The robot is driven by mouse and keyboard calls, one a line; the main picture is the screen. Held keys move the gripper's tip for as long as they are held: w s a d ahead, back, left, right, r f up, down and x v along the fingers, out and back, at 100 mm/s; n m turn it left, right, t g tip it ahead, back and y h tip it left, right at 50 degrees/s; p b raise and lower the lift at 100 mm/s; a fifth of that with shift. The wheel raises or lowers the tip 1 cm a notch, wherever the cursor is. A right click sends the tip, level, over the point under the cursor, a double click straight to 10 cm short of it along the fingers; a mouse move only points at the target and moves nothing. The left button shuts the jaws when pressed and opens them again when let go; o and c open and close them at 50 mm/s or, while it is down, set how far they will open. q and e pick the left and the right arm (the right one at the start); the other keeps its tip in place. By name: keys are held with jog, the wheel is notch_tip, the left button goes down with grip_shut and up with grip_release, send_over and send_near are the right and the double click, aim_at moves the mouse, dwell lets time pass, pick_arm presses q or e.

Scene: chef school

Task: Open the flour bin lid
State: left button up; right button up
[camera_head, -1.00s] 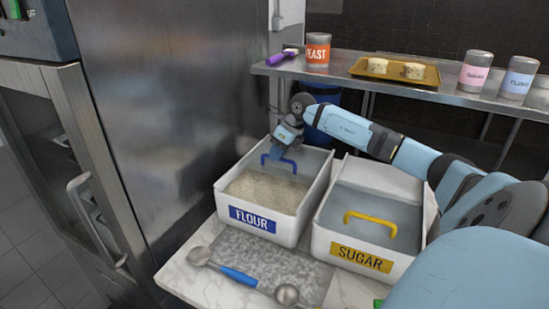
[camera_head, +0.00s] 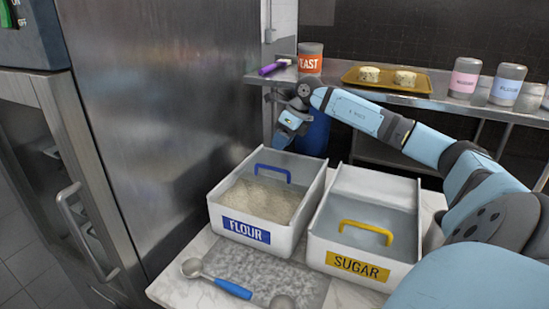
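The flour bin (camera_head: 243,230) is a white box with a blue FLOUR label on the marble-topped counter. Pale flour shows inside its front part. Its clear lid with a blue handle (camera_head: 273,169) stands slid back toward the rear of the bin, leaving the front uncovered. My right gripper (camera_head: 284,138) is above and behind the bin's back edge, apart from the blue handle and holding nothing that I can see. Its fingers are small and dark, so their gap is unclear. My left gripper is out of view.
The sugar bin (camera_head: 352,265) with a yellow handle stands close on the right, its lid in place. A blue-handled scoop (camera_head: 226,284) lies in front. A tall steel cabinet (camera_head: 150,120) rises at left. A steel shelf behind holds a yeast jar (camera_head: 310,60) and a tray (camera_head: 383,84).

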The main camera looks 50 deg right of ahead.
jog(key=shift+v, duration=2.1)
jog(key=shift+f, duration=0.1)
